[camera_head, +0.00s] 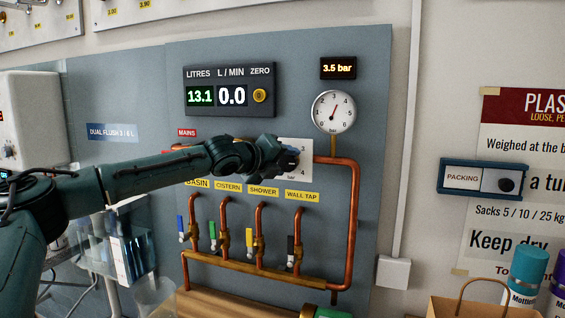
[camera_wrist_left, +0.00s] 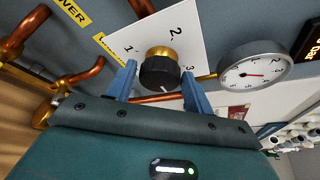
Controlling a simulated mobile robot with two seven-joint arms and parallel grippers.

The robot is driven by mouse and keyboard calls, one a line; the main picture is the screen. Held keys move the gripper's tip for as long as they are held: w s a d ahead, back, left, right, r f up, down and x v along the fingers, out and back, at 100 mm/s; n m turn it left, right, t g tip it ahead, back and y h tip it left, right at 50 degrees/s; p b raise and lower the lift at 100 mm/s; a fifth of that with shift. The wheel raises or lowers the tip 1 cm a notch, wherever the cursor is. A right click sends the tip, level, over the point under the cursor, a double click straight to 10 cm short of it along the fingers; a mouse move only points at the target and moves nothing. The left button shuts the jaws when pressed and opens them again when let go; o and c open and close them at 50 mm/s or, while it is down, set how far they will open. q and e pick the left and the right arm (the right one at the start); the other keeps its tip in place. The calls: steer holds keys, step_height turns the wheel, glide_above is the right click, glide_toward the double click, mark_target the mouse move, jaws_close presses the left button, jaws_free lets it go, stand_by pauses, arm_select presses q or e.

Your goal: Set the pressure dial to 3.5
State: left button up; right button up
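The pressure dial is a black knob (camera_wrist_left: 159,73) with a brass collar on a white plate (camera_wrist_left: 190,35) numbered 1, 2 and 3 in the left wrist view. A small white mark shows on the knob's near edge. My left gripper (camera_wrist_left: 160,72) has its blue fingers on either side of the knob, with narrow gaps that look clear of it. In the head view my left gripper (camera_head: 283,160) covers most of the plate (camera_head: 303,150) and the knob. The display (camera_head: 338,68) reads 3.5 bar. The round gauge (camera_head: 333,112) has its needle between 3 and 4. My right gripper is out of view.
Copper pipes (camera_head: 352,220) run right of and below the plate, with several lever valves (camera_head: 250,240) beneath. A counter panel (camera_head: 232,90) shows 13.1 litres and 0.0 L/min. A packing switch (camera_head: 490,180) is on the right wall. A paper bag (camera_head: 470,308) stands at lower right.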

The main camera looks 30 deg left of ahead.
arm_select(q)
steer(key=shift+o, duration=1.3)
steer(key=shift+s, duration=0.1)
steer(key=b+v, duration=0.1)
steer(key=v, duration=1.2)
steer(key=shift+d, duration=0.1)
